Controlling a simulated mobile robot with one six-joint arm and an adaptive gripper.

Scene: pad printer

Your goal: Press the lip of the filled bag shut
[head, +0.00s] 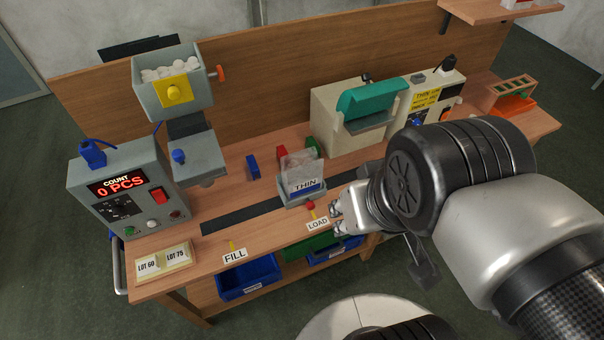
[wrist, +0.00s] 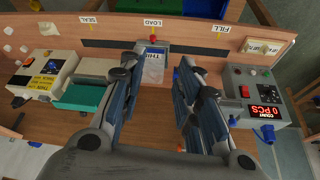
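A clear bag (head: 300,165) with a blue-edged THIN label stands upright in a small grey holder (head: 292,200) with a red knob, behind the LOAD label. The bag (wrist: 153,73) also shows in the wrist view beyond my fingertips. Whether its lip is open or closed, and what it holds, is too small to tell. My gripper (head: 340,213) is to the right of and in front of the holder. In the wrist view my gripper (wrist: 163,58) is open, with its fingers apart and nothing visibly held between them.
A sealer (head: 335,112) with a teal cover stands at the back right. A counter (head: 125,190) reading 0 PCS stands left, below a hopper (head: 172,92) of white pieces. Small blue, red and green blocks stand behind the bag. A dark track (head: 235,215) crosses the bench.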

